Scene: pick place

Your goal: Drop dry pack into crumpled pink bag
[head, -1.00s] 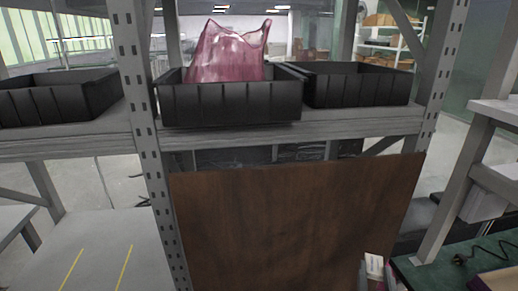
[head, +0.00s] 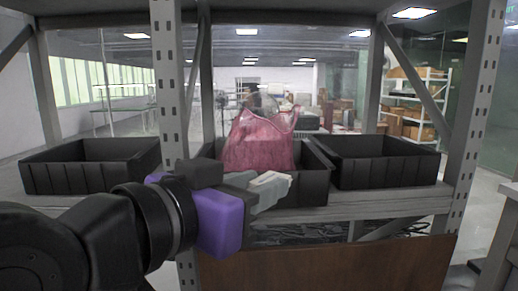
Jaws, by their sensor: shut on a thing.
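The crumpled pink bag (head: 258,142) stands upright in the middle black bin, its uneven top edge rising above the bin. My gripper (head: 268,190), with a purple and dark grey body, reaches in from the left. It is in front of the middle bin and lower than the bag's top. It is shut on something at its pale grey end. The dry pack cannot be clearly told apart from the fingertips there. My gripper hides part of the bin's front wall.
The middle black bin (head: 318,178) sits on a grey shelf (head: 375,205) between a left black bin (head: 40,175) and a right black bin (head: 390,172). Metal uprights (head: 474,120) flank the shelf. A brown panel (head: 330,268) is below. There is open space above the bins.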

